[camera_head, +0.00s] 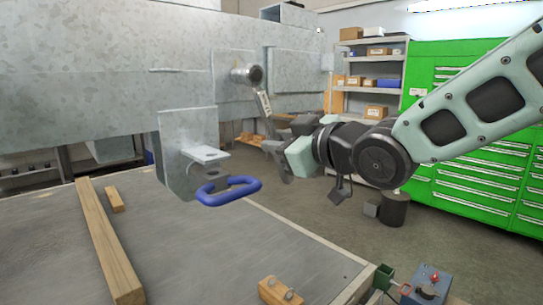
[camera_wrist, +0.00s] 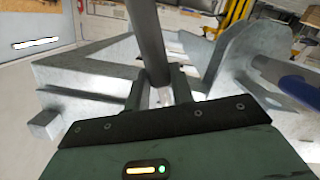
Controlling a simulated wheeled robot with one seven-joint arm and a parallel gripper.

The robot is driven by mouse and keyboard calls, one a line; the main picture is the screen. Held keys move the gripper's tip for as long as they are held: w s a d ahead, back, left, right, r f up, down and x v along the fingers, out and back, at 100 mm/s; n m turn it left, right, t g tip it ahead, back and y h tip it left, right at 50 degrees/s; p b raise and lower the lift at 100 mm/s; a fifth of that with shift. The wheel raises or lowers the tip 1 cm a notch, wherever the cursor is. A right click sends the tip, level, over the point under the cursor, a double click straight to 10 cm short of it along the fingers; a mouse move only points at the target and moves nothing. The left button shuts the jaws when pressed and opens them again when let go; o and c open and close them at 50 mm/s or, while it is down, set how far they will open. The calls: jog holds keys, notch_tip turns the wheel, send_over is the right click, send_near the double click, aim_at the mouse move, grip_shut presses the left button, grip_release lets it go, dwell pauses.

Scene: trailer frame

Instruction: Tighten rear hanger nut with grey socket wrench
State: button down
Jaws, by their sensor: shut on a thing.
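My gripper (camera_head: 277,146) is shut on the grey socket wrench (camera_head: 264,104), whose shaft rises up and to the left from the fingers. The wrench ends in a dark round head (camera_head: 247,75), which appears in front of a grey metal panel (camera_head: 235,92); I cannot tell whether they touch. In the wrist view the grey shaft (camera_wrist: 148,40) stands between the two fingers (camera_wrist: 160,92). I cannot make out the rear hanger nut.
A grey table (camera_head: 200,270) fills the front, with a long wooden beam (camera_head: 108,240) and a small wood block (camera_head: 280,291). Green drawer cabinets (camera_head: 480,185) and a shelf with boxes (camera_head: 370,75) stand behind on the right. A control box (camera_head: 427,285) is at lower right.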

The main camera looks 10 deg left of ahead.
jog(key=w+d+r+n+t+b, duration=0.1)
jog(key=w+d+r+n+b, duration=0.2)
jog(key=w+r+n+b, duration=0.1)
jog(key=r+n, duration=0.1)
jog(key=n, duration=0.1)
jog(key=shift+w+d+r+n, duration=0.2)
jog(key=shift+w+d+n, duration=0.1)
jog(key=shift+w+d, duration=0.05)
dwell(0.4)
jog(key=shift+s+a+f+m, duration=0.2)
jog(key=shift+s+f+m, duration=0.05)
jog(key=shift+f+m, duration=0.2)
jog(key=shift+s+a+f+m, duration=0.15)
jog(key=shift+s+f+m, duration=0.05)
jog(key=shift+f+m, duration=0.2)
